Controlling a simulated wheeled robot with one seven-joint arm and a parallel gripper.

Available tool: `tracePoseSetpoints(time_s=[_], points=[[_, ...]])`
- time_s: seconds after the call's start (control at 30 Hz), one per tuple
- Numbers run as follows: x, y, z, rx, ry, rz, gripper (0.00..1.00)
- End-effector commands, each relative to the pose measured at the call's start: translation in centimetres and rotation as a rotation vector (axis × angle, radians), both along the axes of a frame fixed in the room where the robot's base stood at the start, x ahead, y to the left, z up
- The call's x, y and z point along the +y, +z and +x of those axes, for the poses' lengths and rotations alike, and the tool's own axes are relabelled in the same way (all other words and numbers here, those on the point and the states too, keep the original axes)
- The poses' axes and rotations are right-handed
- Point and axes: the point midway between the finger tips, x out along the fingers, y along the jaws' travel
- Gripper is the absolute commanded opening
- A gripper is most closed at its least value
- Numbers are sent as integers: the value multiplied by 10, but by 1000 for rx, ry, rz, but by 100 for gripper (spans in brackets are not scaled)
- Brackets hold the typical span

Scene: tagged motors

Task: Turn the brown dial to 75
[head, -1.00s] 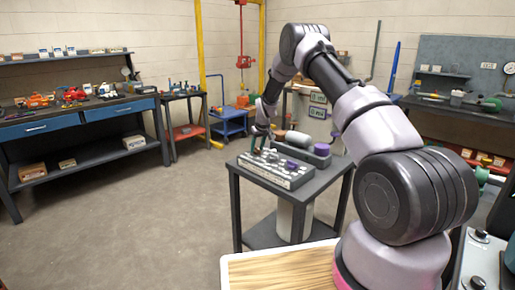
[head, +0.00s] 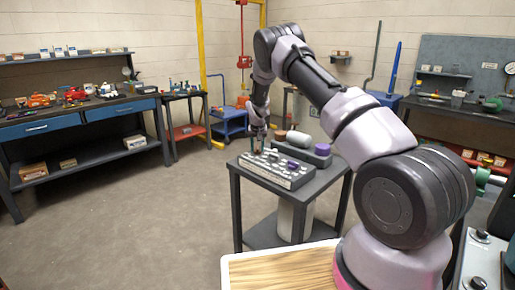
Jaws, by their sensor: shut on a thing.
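A grey control panel (head: 268,176) with several small knobs lies on the small dark table, below my arm. My gripper (head: 258,151) points down at the panel's back left corner. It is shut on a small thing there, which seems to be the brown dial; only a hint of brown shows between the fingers. The dial's markings and its reading are too small to make out.
The small dark table (head: 243,176) also holds a grey block with a pale cylinder (head: 298,138) and a purple knob (head: 322,149), behind the panel. A wooden-topped surface (head: 280,270) is in front. Open floor lies to the left.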

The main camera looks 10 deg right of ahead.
Motion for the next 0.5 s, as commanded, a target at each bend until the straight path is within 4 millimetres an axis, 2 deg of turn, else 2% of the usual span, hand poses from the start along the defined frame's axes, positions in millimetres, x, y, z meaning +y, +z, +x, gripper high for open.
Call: tracePoseSetpoints(time_s=[0.2,0.23,0.27,0.3,0.5], points=[[0,-1,-1,2,1,0,0],[0,-1,-1,2,1,0,56],[0,-1,-1,2,1,0,68],[0,-1,-1,2,1,0,75],[0,-1,0,1,1,0,75]])
